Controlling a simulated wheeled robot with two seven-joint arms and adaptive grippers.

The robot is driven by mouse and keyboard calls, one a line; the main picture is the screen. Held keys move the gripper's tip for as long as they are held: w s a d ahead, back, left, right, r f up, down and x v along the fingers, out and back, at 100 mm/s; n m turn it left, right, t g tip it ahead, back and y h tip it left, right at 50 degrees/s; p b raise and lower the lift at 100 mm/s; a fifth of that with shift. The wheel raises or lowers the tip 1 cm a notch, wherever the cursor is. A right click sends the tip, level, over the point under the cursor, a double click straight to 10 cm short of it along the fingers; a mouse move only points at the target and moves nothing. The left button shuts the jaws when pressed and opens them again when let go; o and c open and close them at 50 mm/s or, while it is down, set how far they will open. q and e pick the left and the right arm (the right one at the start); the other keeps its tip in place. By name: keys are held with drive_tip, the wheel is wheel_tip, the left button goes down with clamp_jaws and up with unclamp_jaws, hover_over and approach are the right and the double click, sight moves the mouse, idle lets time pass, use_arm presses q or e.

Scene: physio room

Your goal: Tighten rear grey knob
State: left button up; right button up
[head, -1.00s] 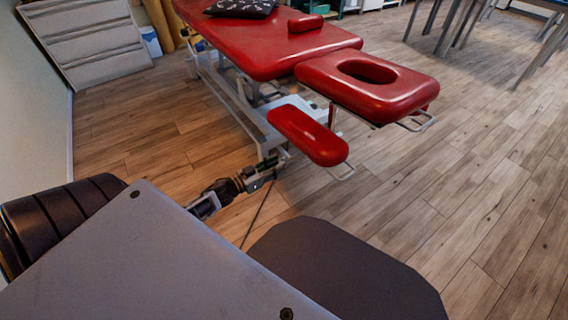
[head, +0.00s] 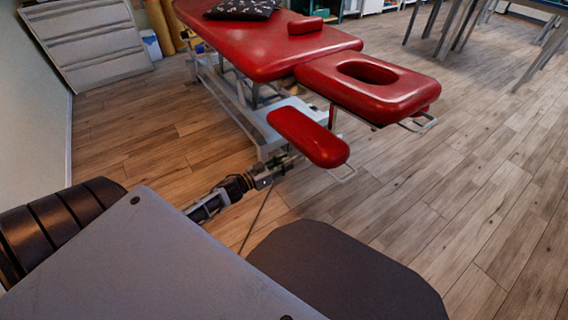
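The red treatment table (head: 262,48) stands on a light metal frame, with a face-hole headrest (head: 385,95) at its near end. A red armrest pad (head: 308,136) hangs lower, in front of it. My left gripper (head: 280,168) reaches in from the lower left, beside and just below the left end of this pad, close to the frame's foot. Its fingers are small and dark here, so I cannot tell whether they are open, shut or touching anything. I cannot make out a grey knob; the pad and gripper may hide it. My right gripper is out of view.
A grey drawer cabinet (head: 88,42) stands at the back left by the wall.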

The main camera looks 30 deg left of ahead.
use_arm(q)
clamp_jaws()
